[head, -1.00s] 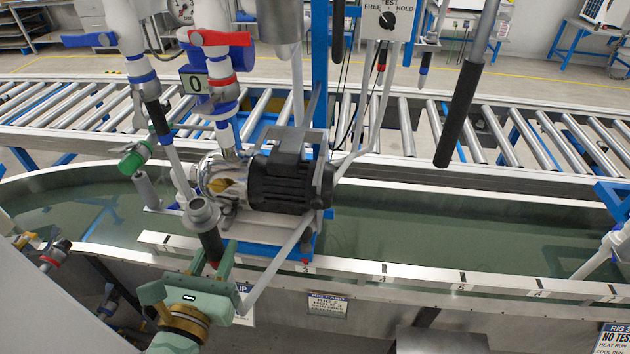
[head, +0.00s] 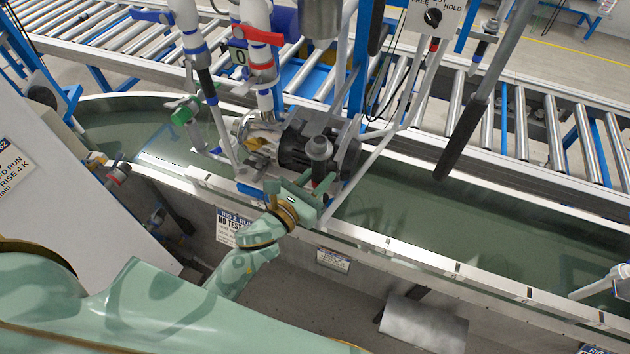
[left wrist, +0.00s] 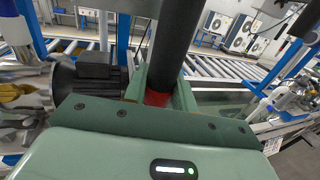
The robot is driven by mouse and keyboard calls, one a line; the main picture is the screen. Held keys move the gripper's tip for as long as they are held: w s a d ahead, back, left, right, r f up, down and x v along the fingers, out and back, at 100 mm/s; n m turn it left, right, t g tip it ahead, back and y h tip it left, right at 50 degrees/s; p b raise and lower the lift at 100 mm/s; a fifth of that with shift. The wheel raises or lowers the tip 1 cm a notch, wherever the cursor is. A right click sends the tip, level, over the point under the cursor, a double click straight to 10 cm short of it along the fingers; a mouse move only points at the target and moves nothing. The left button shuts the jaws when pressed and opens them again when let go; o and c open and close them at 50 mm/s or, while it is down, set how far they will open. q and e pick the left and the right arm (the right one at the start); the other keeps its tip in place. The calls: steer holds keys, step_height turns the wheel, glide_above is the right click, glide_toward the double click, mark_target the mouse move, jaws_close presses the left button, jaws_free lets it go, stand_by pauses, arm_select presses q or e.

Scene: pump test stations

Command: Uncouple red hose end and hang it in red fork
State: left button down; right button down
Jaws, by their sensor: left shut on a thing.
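My left gripper (head: 312,196) is shut on the red hose end (head: 322,174), a black sleeve with a grey coupling on top and red at its lower part. It holds the hose end nearly upright at the tank's near rim, in front of the pump motor (head: 296,140). In the left wrist view the black sleeve (left wrist: 176,42) and its red band (left wrist: 157,98) stand between the jaws. The coupling appears apart from the pipe with the red-handled valve (head: 258,35). I cannot make out the red fork. My right gripper is not in view.
The water tank (head: 430,215) is open to the right of the pump. A hanging black-sleeved rod (head: 462,140) and a switch box (head: 432,18) are at right. A green-ended valve (head: 185,112) is left of the pump. A roller conveyor (head: 560,125) runs behind.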

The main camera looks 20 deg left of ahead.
arm_select(q)
steer(key=w+f+b, duration=0.1)
steer(key=w, duration=0.7)
steer(key=shift+b, duration=0.4)
steer(key=shift+f, duration=0.1)
stand_by(0.5)
steer(key=c, duration=1.1)
jaws_free()
steer(key=shift+s+d, duration=0.1)
steer(key=shift+o, duration=0.2)
steer(key=shift+f, duration=0.1)
steer(key=shift+s, duration=0.1)
